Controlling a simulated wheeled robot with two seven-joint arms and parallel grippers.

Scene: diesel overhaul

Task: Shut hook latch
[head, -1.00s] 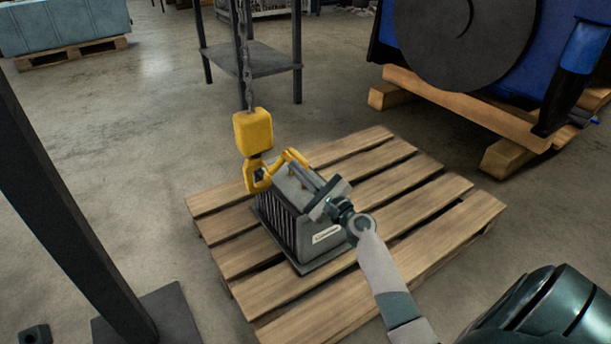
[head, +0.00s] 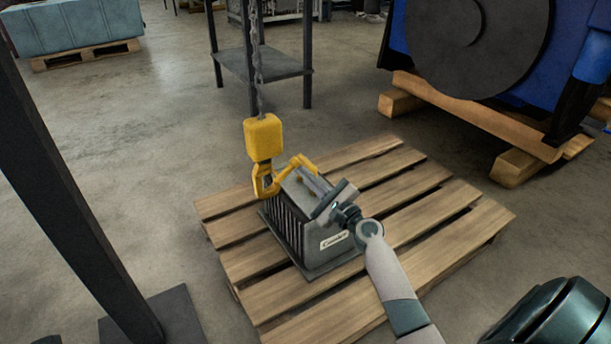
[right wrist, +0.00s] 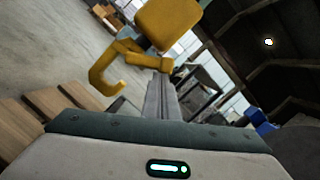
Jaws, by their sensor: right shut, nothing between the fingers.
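The yellow hook (head: 264,181) hangs under a yellow block (head: 263,138) on a chain, beside the top of a grey ribbed unit (head: 308,238). In the right wrist view the hook (right wrist: 106,82) curves to the left below the block (right wrist: 168,22). A bent yellow bar (head: 298,163) reaches from the hook toward my right gripper (head: 305,178); whether it is the latch or a lifting bail I cannot tell. My right gripper is shut and empty, its fingers close to this bar. They show in the right wrist view (right wrist: 161,92). My left gripper is not in view.
The unit stands on a wooden pallet (head: 405,188). A dark post (head: 75,200) rises at the left, and a dark shelf stand (head: 262,66) is behind. A blue machine (head: 400,32) on timber blocks stands at the back right.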

